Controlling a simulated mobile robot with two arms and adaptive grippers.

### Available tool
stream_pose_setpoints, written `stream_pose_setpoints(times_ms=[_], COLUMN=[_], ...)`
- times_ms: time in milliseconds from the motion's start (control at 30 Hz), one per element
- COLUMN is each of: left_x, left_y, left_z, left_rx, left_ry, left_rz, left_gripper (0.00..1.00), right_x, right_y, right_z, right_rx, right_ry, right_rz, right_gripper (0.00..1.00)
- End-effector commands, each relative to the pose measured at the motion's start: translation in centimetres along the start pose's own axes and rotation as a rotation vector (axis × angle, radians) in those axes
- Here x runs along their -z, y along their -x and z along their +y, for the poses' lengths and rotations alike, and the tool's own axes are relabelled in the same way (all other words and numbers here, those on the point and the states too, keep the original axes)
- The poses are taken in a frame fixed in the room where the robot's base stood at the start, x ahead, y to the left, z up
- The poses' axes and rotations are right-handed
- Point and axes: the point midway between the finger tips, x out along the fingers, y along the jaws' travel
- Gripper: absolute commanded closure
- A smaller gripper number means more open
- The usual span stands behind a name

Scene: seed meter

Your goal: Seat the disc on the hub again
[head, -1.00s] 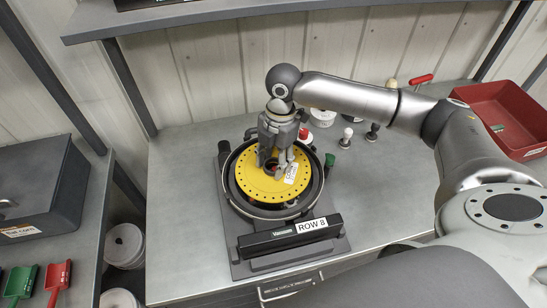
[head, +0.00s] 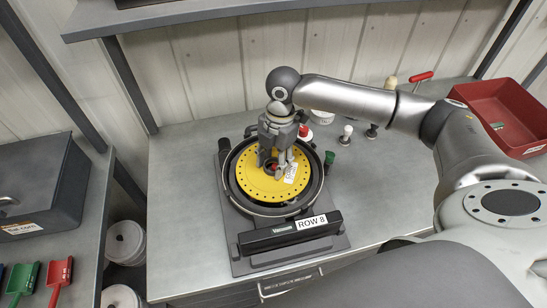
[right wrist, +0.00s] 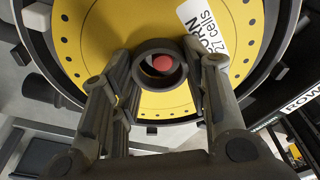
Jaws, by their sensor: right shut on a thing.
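The yellow disc (head: 252,186), with small holes around its edge and a white label, lies over the round dark housing of the seed meter (head: 236,206). My right gripper (head: 276,166) points down at the disc's middle. In the right wrist view its fingers (right wrist: 160,78) are shut on the dark raised collar (right wrist: 139,66) at the centre of the disc (right wrist: 105,55). A red round tip (right wrist: 163,63), apparently the hub's, shows inside the collar. I cannot tell whether the disc touches the hub seat or sits slightly above it. My left gripper is not in view.
A red tray (head: 500,112) stands at the right of the bench. A green knob (head: 329,158) sits beside the housing, and small knobbed items (head: 346,135) stand behind it. A dark bar marked ROW 8 (head: 290,233) crosses the front. The bench right of the meter is clear.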

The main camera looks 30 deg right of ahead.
Motion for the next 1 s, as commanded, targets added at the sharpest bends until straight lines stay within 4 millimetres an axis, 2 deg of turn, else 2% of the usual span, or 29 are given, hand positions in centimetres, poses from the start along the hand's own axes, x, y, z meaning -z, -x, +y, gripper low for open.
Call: stream_pose_setpoints(times_ms=[1000], left_x=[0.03], left_y=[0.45], left_z=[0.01], left_rx=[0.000], left_ry=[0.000], left_rz=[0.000], left_gripper=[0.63], right_x=[-0.18], right_y=[-0.91], right_z=[0.05], right_rx=[-0.001], right_ry=[-0.001], right_rz=[0.000], right_gripper=[0.80])
